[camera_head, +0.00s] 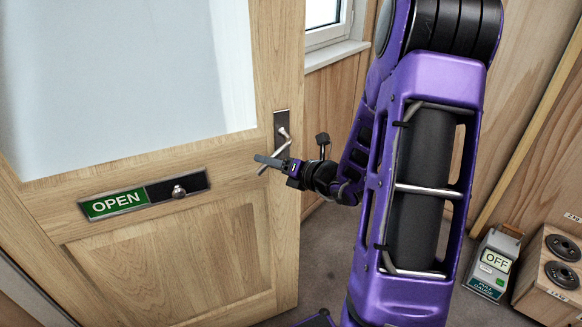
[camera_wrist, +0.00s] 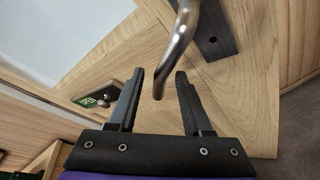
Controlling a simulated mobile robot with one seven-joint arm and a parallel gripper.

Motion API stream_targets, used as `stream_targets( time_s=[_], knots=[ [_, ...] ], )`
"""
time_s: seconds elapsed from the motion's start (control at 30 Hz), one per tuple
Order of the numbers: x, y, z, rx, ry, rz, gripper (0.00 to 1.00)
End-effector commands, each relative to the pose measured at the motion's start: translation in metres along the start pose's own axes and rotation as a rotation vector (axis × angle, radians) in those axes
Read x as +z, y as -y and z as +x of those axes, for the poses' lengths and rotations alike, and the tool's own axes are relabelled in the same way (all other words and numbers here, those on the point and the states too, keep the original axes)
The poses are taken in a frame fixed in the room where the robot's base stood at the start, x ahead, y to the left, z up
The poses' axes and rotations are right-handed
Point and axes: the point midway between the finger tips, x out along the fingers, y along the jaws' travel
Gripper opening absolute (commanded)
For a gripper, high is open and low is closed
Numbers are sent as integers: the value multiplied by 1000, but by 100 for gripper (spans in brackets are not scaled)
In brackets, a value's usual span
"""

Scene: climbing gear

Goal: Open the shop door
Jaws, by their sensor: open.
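The shop door (camera_head: 232,240) is pale wood with a large glass pane, and fills the left of the head view; it also shows in the wrist view (camera_wrist: 130,55). Its right edge stands clear, with wall and floor visible beyond it. The metal lever handle (camera_head: 286,148) sits on a dark plate near that edge and slants down to the left. My gripper (camera_head: 262,160) is at the lever. In the wrist view, my open gripper (camera_wrist: 160,73) has the lever's bent free end (camera_wrist: 166,75) between its two fingers, with gaps on both sides.
A green OPEN sign (camera_head: 113,203) with a sliding knob (camera_head: 179,191) is on the door. A window (camera_head: 326,20) is in the wall behind. Some floor is clear.

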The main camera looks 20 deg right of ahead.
Motion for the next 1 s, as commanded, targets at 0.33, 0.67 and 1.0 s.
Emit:
stream_targets(
  time_s=[0.33, 0.67, 1.0],
  knots=[
    [2, 0, -75, -5, 4, 0, 50],
    [1, 0, -146, -3, 2, 2, 50],
    [0, 0, -168, 0, 0, 1, 50]
  ],
)
